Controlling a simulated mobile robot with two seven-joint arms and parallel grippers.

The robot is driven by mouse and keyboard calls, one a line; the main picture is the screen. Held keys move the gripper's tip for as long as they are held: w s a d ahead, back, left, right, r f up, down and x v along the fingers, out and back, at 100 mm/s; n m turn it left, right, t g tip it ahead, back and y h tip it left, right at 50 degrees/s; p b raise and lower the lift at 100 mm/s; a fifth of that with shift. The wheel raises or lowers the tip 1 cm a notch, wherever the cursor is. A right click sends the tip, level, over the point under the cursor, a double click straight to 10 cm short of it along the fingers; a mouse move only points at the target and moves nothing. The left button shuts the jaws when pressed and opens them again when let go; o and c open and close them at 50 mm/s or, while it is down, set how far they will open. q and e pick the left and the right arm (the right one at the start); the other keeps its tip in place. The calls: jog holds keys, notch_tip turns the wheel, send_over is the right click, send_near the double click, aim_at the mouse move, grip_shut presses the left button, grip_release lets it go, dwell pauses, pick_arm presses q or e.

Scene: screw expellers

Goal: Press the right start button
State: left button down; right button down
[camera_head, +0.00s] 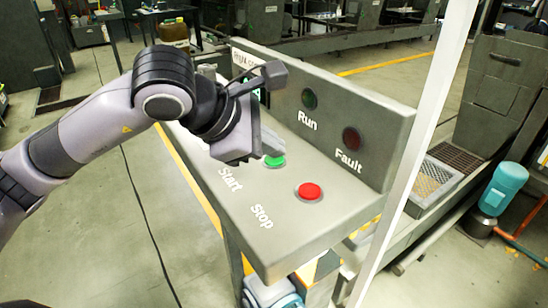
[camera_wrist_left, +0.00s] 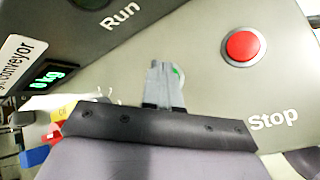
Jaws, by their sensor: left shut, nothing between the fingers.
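The green start button (camera_head: 275,161) sits on the sloped grey control panel (camera_head: 310,228), beside the white word "Start". My left gripper (camera_head: 271,147) is shut and empty, its pale fingers right over the button and partly hiding it. I cannot tell whether the fingertips touch it. In the left wrist view the shut fingers (camera_wrist_left: 160,68) point at the panel, and only a sliver of the green button (camera_wrist_left: 176,71) shows beside the tips. My right gripper is not in view.
The red stop button (camera_head: 309,191) is close by on the same face; it also shows in the left wrist view (camera_wrist_left: 243,46). The upright panel behind carries a green Run lamp (camera_head: 309,98) and a dark red Fault lamp (camera_head: 352,138). A white post (camera_head: 416,150) stands right of the panel.

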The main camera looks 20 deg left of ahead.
aim_at(270, 161)
pick_arm(q)
jog(key=shift+f, duration=0.25)
jog(key=shift+r, duration=0.1)
dwell(0.4)
jog(key=shift+r, duration=0.75)
jog(key=shift+r+p, duration=1.55)
jog(key=shift+r, duration=1.05)
